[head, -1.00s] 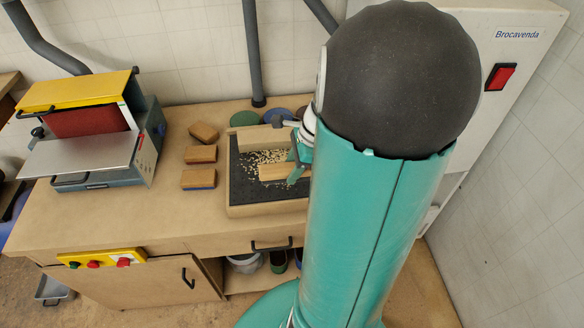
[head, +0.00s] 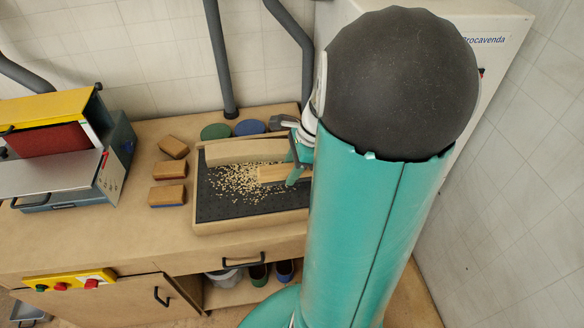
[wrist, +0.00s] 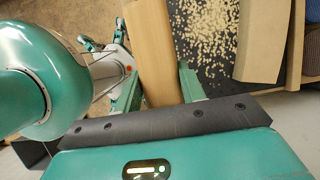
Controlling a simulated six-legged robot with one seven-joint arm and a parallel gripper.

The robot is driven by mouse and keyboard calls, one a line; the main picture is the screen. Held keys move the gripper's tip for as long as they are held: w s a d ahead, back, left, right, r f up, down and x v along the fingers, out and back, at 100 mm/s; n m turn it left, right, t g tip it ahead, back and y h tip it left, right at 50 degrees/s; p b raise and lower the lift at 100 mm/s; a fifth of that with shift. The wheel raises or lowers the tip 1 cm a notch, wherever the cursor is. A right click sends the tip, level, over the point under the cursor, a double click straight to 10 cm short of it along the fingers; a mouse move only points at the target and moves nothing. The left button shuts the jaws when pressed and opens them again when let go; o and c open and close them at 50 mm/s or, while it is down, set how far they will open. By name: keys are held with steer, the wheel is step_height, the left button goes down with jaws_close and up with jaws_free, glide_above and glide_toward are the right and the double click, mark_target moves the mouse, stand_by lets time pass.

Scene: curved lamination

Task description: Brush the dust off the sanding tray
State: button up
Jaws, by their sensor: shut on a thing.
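The sanding tray (head: 250,226) has a wooden rim and a dark floor, and stands on the workbench. Pale dust or chips (head: 235,182) lie scattered over its left and middle floor; they also show in the wrist view (wrist: 203,24). My gripper (head: 296,168) is shut on a wooden brush (head: 271,174) over the tray. The brush also shows between the teal fingers in the wrist view (wrist: 154,48). Its underside is hidden, and I cannot tell whether it touches the floor. My arm hides the tray's right end.
Several wooden blocks (head: 169,169) sit left of the tray. Coloured discs (head: 250,127) lie behind it near a grey pipe (head: 221,65). A yellow-topped sanding machine (head: 62,150) stands at the left. The bench front is clear.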

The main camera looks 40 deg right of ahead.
steer(key=shift+w+d+f, duration=0.1)
steer(key=shift+f, duration=2.45)
steer(key=shift+r, duration=0.1)
